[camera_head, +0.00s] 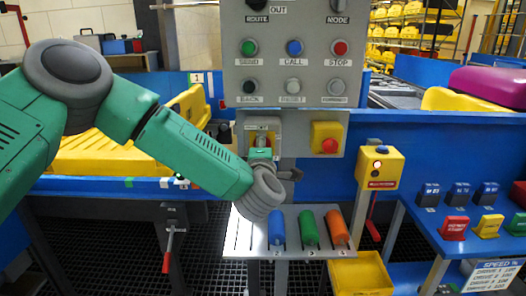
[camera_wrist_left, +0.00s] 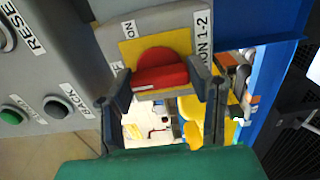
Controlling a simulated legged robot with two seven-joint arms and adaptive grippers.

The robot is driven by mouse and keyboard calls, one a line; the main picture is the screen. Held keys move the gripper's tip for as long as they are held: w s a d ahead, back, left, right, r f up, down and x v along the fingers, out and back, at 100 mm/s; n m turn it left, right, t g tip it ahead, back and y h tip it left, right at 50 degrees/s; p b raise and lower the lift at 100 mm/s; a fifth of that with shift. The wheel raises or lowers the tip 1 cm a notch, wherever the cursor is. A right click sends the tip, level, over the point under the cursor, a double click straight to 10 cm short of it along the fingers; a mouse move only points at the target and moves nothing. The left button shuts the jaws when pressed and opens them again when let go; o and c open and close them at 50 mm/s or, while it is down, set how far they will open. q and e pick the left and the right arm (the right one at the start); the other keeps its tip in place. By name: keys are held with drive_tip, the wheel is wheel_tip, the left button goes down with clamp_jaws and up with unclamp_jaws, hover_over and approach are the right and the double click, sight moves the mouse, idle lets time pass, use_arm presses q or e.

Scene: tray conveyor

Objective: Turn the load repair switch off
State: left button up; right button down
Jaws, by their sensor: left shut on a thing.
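A red rotary switch knob (camera_wrist_left: 158,70) sits on a yellow plate (camera_wrist_left: 184,42) on the grey panel in the left wrist view. Beside it I read "ON" and a partly hidden label ending "ON 1-2"; I see no readable "load repair" label. My left gripper (camera_wrist_left: 162,100) is shut on the red knob, one finger on each side. In the head view my left gripper (camera_head: 262,150) is at the lower panel, hiding most of the yellow switch plate. The knob's exact turn is hard to tell. My right gripper is not in view.
Right of the switch is a red button on a yellow box (camera_head: 327,138). Above is the grey button panel (camera_head: 300,62). Below is a small shelf (camera_head: 240,238) with blue, green and orange cylinders. A yellow button box (camera_head: 380,166) stands to the right.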

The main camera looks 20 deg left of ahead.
use_arm(q)
drive_tip(key=shift+a, duration=0.2)
drive_tip(key=o, duration=1.2)
drive_tip(key=shift+f, duration=0.1)
drive_tip(key=shift+c, duration=0.2)
drive_tip(key=shift+a, duration=0.1)
drive_tip(key=v, duration=1.2)
